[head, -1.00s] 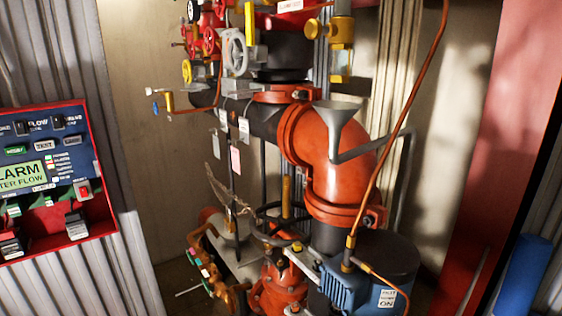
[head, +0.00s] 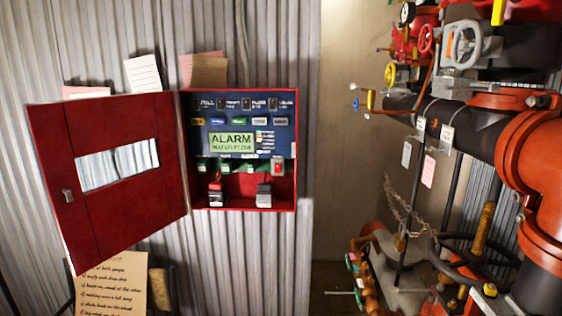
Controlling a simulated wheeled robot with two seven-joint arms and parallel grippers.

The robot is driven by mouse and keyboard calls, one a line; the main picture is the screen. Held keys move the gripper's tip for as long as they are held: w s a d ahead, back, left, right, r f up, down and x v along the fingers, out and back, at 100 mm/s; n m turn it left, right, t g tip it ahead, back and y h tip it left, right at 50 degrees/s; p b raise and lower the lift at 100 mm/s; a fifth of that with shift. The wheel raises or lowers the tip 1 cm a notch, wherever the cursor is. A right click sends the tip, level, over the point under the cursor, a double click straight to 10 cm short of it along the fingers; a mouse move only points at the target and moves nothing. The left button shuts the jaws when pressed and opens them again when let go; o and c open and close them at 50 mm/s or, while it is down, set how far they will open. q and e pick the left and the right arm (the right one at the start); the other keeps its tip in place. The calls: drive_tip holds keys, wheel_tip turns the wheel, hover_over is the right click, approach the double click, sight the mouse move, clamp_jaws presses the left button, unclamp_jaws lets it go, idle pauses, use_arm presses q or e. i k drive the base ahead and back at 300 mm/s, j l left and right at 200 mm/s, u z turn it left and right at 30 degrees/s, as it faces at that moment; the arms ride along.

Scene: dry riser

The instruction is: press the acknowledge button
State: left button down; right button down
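The red alarm panel (head: 297,150) hangs on the corrugated wall near the middle of the head view, with its door (head: 130,205) swung open to the left. Inside is a dark blue face with a green display (head: 232,142) reading "ALARM WATER FLOW". A row of small coloured buttons (head: 239,121) sits above the display; their labels are too small to read, so I cannot tell which one is acknowledge. A red switch (head: 277,166) is at the lower right of the face. Neither of my grippers is in view.
Red and black riser pipes (head: 535,150) with valves and handwheels fill the right side. A handwritten list (head: 112,285) stands at lower left. Paper notes (head: 143,73) are stuck above the panel. The space directly before the panel looks clear.

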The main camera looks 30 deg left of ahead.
sight(194, 121)
drive_tip(key=u, duration=1.25)
